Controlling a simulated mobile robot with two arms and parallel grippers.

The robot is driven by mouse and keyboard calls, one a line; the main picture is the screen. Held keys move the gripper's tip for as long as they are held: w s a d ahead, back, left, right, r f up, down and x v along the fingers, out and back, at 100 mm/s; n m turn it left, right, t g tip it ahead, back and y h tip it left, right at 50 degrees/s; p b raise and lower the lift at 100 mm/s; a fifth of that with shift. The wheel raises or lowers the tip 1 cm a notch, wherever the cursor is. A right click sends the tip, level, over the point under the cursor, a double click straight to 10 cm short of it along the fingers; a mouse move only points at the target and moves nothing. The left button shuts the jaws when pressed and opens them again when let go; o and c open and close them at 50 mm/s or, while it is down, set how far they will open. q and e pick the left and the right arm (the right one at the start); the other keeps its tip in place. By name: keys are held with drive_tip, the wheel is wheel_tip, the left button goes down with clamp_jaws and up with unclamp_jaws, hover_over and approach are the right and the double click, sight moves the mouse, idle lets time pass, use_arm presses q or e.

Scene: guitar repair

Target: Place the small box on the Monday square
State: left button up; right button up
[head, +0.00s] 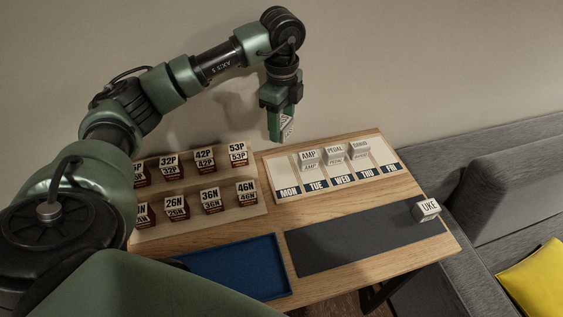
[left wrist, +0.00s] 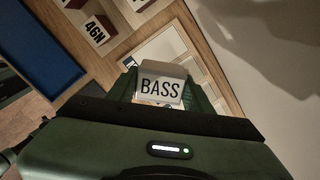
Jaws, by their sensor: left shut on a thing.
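My left gripper (head: 281,122) is shut on a small white box (head: 287,127) and holds it in the air above the back left of the table. In the left wrist view the box (left wrist: 160,86) sits between the fingers and reads "BASS". The day board (head: 389,169) lies on the table below and to the right of the gripper, with a blue strip of day names. Its Monday square (head: 284,173) is at the left end and bare. My right gripper is not in view.
Boxes marked AMP (head: 309,156), PEDAL (head: 334,151) and a third (head: 359,149) stand in the board's middle columns. A rack (head: 190,220) of numbered boxes is at left.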

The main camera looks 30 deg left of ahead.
use_arm(q)
wheel_tip(320, 180, down, 13)
drive_tip(key=shift+f+p, duration=0.15)
drive_tip(key=shift+p, duration=0.75)
drive_tip(key=shift+f, duration=0.5)
drive_tip(key=o, duration=1.4)
drive_tip(key=shift+f, duration=0.1)
